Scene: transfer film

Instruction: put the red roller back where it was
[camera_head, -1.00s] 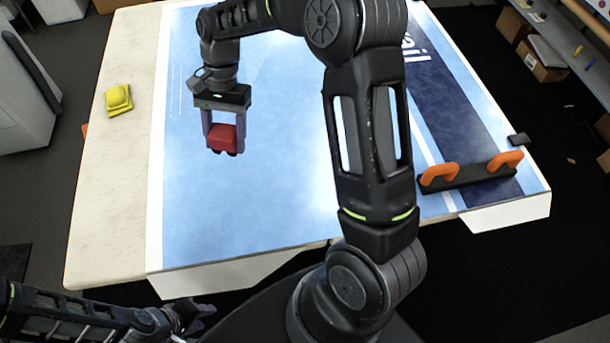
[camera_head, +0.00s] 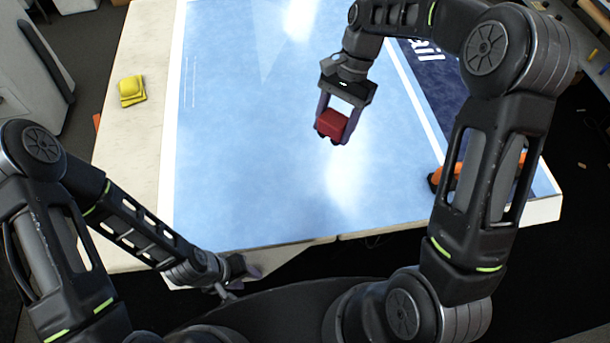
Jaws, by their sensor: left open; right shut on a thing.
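The red roller (camera_head: 331,123) is a small red block with dark ends, held between the fingers of my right gripper (camera_head: 338,118) above the blue film sheet (camera_head: 260,180). My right gripper is shut on it, over the middle of the sheet. I cannot tell the exact height of the roller above the sheet. My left gripper (camera_head: 240,283) is low at the front edge of the table, apart from the roller and empty.
A yellow folded cloth or block (camera_head: 132,90) lies on the bare table strip (camera_head: 127,150) at the left. An orange-handled tool (camera_head: 440,178) at the right is partly hidden by my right arm. The left half of the sheet is clear.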

